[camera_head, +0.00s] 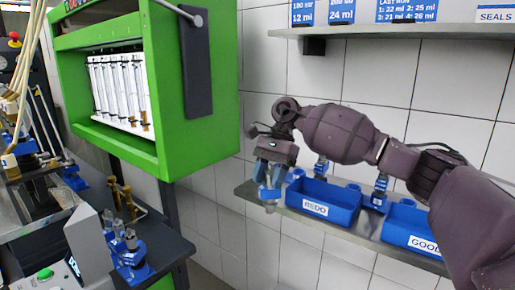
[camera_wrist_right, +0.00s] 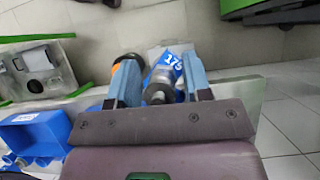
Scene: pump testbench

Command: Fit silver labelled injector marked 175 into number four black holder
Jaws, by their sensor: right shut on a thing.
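My right gripper (camera_head: 268,183) is above the left end of the wall shelf, pointing down. In the right wrist view (camera_wrist_right: 160,90) its two blue-grey fingers are shut on the silver injector (camera_wrist_right: 160,88) with a blue label reading 175. The number four black holder cannot be made out. My left gripper is not in view.
A blue REDO bin (camera_head: 325,203) and a blue GOOD bin (camera_head: 413,228) stand on the shelf (camera_head: 248,190). Another blue-labelled injector (camera_head: 379,187) stands between them. A green test machine (camera_head: 205,135) is at left. Blue stands (camera_head: 132,262) hold several injectors on the dark bench.

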